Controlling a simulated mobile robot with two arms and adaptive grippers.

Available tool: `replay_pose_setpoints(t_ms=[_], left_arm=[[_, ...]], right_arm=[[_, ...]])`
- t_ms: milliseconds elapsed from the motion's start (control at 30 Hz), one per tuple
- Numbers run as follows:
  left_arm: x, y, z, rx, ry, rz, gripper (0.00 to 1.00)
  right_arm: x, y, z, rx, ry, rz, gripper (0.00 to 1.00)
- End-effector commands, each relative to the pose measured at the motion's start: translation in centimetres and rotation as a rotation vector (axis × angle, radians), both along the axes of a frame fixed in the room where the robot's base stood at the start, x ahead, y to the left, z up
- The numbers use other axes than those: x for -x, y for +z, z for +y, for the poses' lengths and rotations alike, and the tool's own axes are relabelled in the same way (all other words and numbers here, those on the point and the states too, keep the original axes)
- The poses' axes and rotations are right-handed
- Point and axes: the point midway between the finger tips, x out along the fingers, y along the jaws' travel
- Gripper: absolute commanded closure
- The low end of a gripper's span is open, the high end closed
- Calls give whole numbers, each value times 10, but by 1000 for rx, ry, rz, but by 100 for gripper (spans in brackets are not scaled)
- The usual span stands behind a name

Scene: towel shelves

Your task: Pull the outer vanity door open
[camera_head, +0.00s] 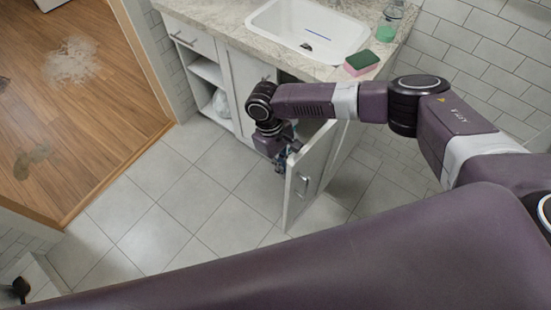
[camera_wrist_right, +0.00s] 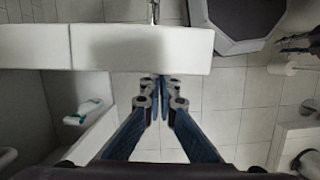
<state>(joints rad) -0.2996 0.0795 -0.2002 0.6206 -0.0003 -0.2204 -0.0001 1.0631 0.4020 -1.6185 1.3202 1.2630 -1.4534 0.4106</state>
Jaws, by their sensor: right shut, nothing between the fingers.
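The outer vanity door (camera_head: 308,178) is white and stands swung well out from the vanity (camera_head: 245,85), with a metal handle (camera_head: 302,184) on its outer face. My right gripper (camera_head: 284,160) is on the door's inner side, close to its free edge. In the right wrist view my right gripper (camera_wrist_right: 160,84) is shut and empty, its tips close to the door's top edge (camera_wrist_right: 140,48). The handle (camera_wrist_right: 154,12) shows beyond the door there. I cannot tell whether the tips touch the door. Dark finger-like parts at the wrist view's right edge may be my left gripper (camera_wrist_right: 300,45).
The countertop holds a sink (camera_head: 308,30), a sponge (camera_head: 361,62) and a soap bottle (camera_head: 389,22). Open shelves (camera_head: 208,72) lie left of the inner vanity door (camera_head: 245,78). The tiled floor (camera_head: 170,195) left of the open door is clear. A toilet paper roll (camera_wrist_right: 281,69) is at the wrist view's right.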

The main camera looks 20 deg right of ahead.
Motion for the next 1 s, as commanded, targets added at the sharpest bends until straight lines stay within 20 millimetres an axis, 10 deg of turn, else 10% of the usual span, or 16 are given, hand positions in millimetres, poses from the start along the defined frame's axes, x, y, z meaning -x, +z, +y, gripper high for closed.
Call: replay_pose_setpoints(t_ms=[467,1000], left_arm=[[0,3,0,0,0,0,74],[0,75,0,0,0,0,74]], right_arm=[[6,0,-3,0,2,0,100],[60,6,-35,-1,224,3,100]])
